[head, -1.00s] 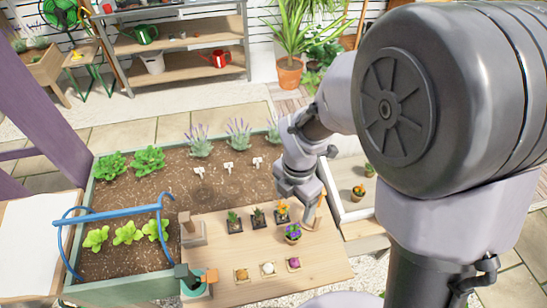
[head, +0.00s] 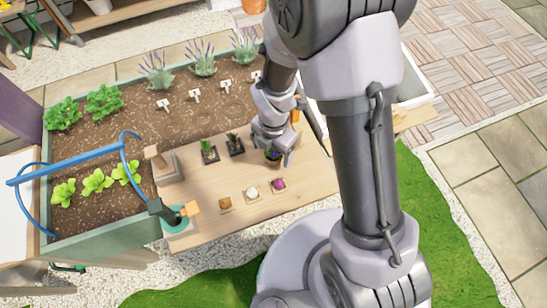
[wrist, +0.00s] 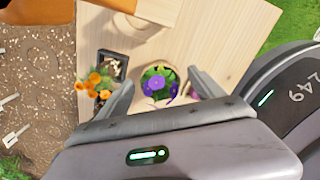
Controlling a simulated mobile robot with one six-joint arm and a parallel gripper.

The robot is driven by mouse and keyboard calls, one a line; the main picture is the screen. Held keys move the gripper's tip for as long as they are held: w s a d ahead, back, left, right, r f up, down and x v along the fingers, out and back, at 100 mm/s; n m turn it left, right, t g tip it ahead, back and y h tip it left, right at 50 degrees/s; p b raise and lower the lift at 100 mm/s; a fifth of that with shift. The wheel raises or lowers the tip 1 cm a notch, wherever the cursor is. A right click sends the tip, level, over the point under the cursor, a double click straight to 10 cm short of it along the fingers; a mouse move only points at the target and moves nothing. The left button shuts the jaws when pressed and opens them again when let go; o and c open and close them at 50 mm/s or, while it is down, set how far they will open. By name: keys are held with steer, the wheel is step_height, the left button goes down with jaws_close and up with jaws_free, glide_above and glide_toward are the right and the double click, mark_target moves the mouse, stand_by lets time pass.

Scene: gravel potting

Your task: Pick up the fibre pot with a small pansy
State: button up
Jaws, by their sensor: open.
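The fibre pot with a small purple pansy (wrist: 157,88) stands on the wooden table top (wrist: 205,45) in the wrist view. My gripper (wrist: 160,92) is open and empty, with one finger on each side of the pot in that view. I cannot tell how far above or beside the pot the fingertips are. In the head view the pansy pot (head: 272,156) shows just below my gripper (head: 274,147), partly hidden by it.
An orange-flowered plant (wrist: 98,84) in a dark square pot stands close to the left finger in the wrist view. Two small dark pots (head: 235,145) and several small squares with coloured pieces (head: 251,193) share the table. A soil bed (head: 190,125) borders it.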

steer(key=shift+r, duration=0.2)
steer(key=shift+c, duration=1)
steer(key=c, duration=1.3)
